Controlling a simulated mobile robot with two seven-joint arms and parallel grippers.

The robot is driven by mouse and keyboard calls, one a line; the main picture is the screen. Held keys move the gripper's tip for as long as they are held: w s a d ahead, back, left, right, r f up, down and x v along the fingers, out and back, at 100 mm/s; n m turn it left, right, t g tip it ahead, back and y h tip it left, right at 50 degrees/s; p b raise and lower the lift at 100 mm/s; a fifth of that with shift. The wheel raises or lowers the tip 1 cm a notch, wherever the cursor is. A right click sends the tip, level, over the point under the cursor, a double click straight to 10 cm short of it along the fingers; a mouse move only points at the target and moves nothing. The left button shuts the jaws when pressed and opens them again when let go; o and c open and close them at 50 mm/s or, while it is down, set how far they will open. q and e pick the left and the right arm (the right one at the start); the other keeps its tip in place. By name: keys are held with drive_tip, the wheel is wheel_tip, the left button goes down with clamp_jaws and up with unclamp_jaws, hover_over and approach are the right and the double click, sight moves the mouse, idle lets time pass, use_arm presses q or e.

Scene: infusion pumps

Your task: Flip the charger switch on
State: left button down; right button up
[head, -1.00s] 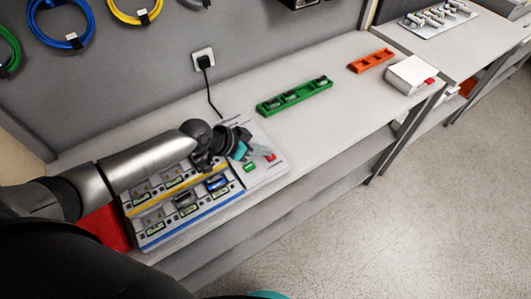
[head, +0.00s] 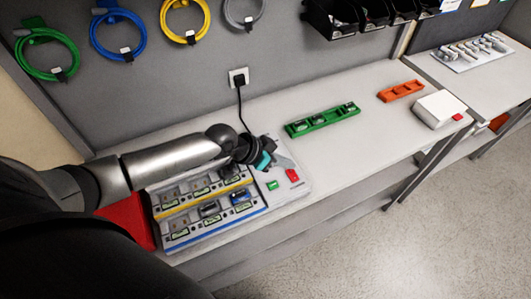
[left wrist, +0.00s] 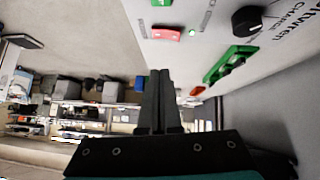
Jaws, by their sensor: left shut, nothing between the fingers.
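The charger (head: 300,187) is a white box on the bench, with bays of batteries along a yellow and a blue strip to its left. A red switch (head: 292,175) and a green switch (head: 272,185) sit on its right part. My left gripper (head: 284,162) is over the panel's back part, shut and empty. Its fingers (left wrist: 160,76) appear apart from the switches. My right gripper is not in view.
A black cable runs from the charger to a wall socket (head: 238,77). A green tray (head: 321,121), an orange tray (head: 401,91) and a white box (head: 438,108) stand to the right. The bench between them is clear. A red bin (head: 127,219) is at the left.

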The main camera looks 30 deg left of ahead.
use_arm(q)
drive_tip(key=s+d+v, duration=0.1)
drive_tip(key=v, duration=0.7)
drive_tip(key=shift+s, duration=0.1)
idle(0.4)
